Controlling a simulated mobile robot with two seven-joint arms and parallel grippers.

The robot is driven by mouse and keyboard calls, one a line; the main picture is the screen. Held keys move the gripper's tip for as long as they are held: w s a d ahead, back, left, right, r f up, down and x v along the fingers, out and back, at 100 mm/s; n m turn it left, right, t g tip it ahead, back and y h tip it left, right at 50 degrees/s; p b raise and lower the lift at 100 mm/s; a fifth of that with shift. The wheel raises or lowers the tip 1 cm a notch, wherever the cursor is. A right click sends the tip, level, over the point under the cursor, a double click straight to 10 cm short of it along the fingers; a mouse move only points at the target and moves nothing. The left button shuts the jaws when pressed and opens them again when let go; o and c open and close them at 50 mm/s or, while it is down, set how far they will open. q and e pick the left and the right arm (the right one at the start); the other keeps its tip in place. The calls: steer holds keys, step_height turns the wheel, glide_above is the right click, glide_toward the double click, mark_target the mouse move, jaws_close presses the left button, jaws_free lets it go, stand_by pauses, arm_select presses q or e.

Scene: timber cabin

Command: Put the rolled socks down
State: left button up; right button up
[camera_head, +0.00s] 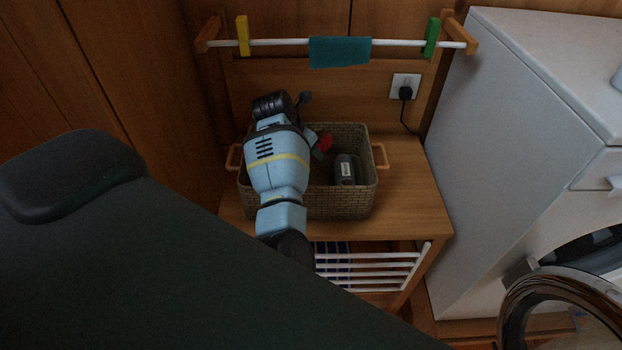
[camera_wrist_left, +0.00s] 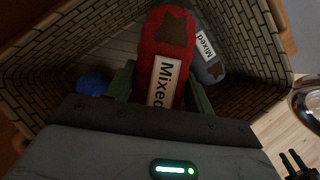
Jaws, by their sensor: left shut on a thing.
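My left gripper (camera_wrist_left: 160,88) is shut on a red roll of socks (camera_wrist_left: 170,42) with a brown patch and a white "Mixed" label. The red roll also shows partly in the head view (camera_head: 325,142), mostly hidden by my left arm. The gripper points down into a woven basket (camera_head: 350,205), and the roll is within the basket's opening. I cannot tell whether the roll touches the bottom. A dark grey roll (camera_head: 345,170) with a white label lies in the basket to the right; it also shows in the left wrist view (camera_wrist_left: 208,58). My right gripper is not clearly seen.
A small blue item (camera_wrist_left: 92,84) lies in the basket's left part. The basket stands on a wooden bench (camera_head: 408,170). A rail with a teal cloth (camera_head: 340,51) is behind. A white appliance (camera_head: 525,110) and its open round door (camera_head: 545,310) are on the right.

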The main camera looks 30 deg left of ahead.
arm_select(q)
steer(key=shift+f, duration=4.8)
steer(key=shift+f, duration=0.15)
steer(key=shift+f, duration=0.1)
steer(key=o, duration=1)
steer(key=shift+r, duration=0.35)
steer(key=v, duration=1.2)
steer(key=shift+f, duration=0.1)
